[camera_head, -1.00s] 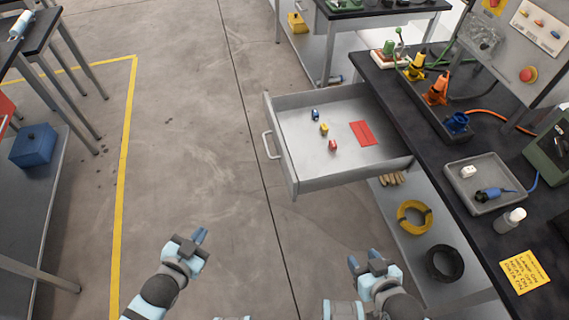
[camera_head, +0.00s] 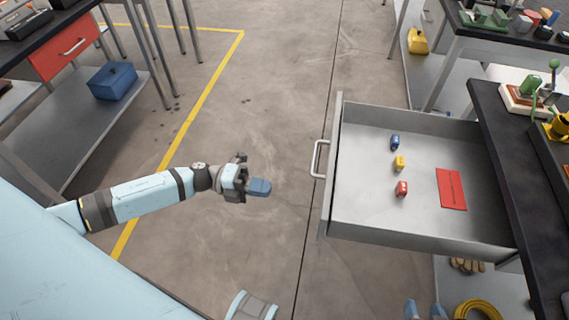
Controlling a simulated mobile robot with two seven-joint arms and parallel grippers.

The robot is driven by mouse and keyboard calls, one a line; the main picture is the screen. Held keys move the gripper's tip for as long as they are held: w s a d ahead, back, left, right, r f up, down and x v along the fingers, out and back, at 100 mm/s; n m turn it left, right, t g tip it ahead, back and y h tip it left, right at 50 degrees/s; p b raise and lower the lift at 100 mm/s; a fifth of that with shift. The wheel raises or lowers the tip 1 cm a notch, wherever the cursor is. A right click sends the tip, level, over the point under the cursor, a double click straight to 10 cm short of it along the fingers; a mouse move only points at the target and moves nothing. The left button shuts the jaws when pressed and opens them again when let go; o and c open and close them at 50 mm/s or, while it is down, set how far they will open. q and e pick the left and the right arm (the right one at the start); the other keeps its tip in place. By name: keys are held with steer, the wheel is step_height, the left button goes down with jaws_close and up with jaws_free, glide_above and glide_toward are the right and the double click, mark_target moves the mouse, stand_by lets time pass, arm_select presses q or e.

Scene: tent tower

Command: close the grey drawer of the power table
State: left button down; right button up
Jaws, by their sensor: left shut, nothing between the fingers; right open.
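The grey drawer (camera_head: 420,232) of the power table (camera_head: 505,160) is pulled out to the left, well clear of the black tabletop. Its handle (camera_head: 318,160) is on the left-facing front panel. Inside lie a blue, a yellow and a red small block and a flat red piece (camera_head: 451,188). My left gripper (camera_head: 262,187) is shut and empty, left of the handle and apart from it. My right gripper (camera_head: 425,310) shows only its two spread blue fingertips at the bottom edge, below the drawer; it is open.
A yellow coil (camera_head: 478,311) and gloves (camera_head: 467,265) lie under the power table. A bench with a red drawer (camera_head: 65,45) and a blue box (camera_head: 112,80) stands at upper left. Floor left of the drawer is clear.

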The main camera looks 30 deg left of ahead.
arm_select(q)
steer(key=x, duration=1.2)
steer(key=shift+d, duration=0.25)
arm_select(e)
steer(key=shift+w+f, duration=0.1)
